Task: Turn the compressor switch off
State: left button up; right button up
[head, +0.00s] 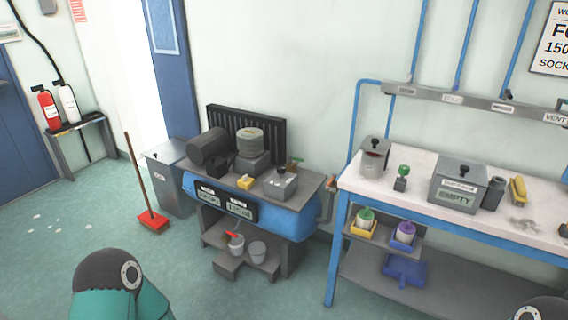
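The compressor (262,222) stands against the wall in the middle of the head view, with a blue tank under a grey top. Dark motor and pump parts sit on the top, with a black ribbed panel behind them. A small grey box (281,185) with a dark knob sits at the top's right side; it may carry the switch, but its position is too small to read. A small yellow part (246,183) sits left of it. Two display panels (240,209) face the front, their text unclear. Neither gripper shows; only parts of my arms appear at the bottom edge.
A workbench (420,206) with blue legs stands at right, holding a box labelled EMPTY (459,184). The floor in front is mostly clear.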

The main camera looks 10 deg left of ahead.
aim_at(282, 169)
jog(key=u, duration=0.2)
jog(key=i, duration=0.25)
jog(key=u, duration=0.75)
jog(key=i, duration=2.75)
jog(key=z, duration=0.3)
